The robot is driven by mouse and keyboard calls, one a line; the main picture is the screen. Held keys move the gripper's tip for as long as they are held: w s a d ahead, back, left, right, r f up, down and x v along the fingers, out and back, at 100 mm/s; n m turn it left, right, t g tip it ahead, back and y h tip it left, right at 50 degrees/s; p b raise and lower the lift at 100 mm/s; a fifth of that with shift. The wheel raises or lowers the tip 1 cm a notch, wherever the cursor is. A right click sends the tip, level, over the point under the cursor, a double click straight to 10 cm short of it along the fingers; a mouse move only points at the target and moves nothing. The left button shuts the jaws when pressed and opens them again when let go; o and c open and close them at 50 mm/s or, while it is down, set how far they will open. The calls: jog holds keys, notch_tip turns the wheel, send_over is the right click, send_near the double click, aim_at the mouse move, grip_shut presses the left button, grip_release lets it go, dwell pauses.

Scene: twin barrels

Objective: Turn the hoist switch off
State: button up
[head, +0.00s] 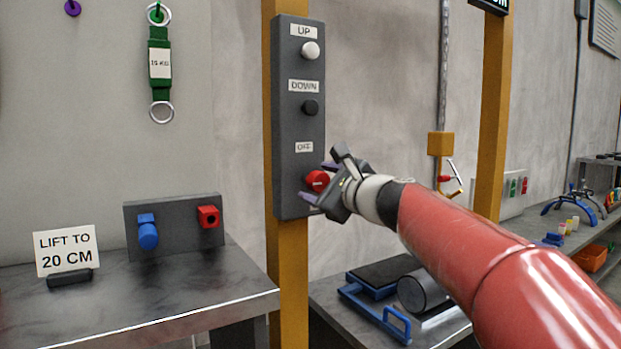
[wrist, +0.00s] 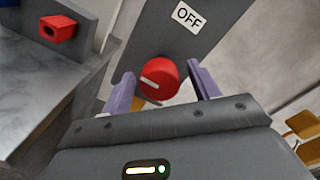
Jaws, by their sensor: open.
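The hoist switch is a red round knob (head: 317,180) with a pale pointer line, low on a grey control panel (head: 300,125) fixed to a yellow post. A white OFF label (head: 304,147) sits above it. In the wrist view the red knob (wrist: 159,79) lies between my gripper's two purple fingers (wrist: 162,88), and its pointer line slants up to the left, not straight at the OFF label (wrist: 188,16). My gripper (head: 322,181) is open around the knob. I cannot tell whether a finger touches it. A second label below the knob is mostly hidden by my gripper.
Above on the panel are a white UP button (head: 311,50) and a black DOWN button (head: 311,108). A bench (head: 130,300) at left holds a "LIFT TO 20 CM" sign (head: 66,250) and a board with blue and red fittings. A low table with a grey cylinder (head: 424,291) stands below my arm.

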jog(key=shift+x, duration=1.25)
jog(key=c, duration=1)
jog(key=shift+o, duration=0.2)
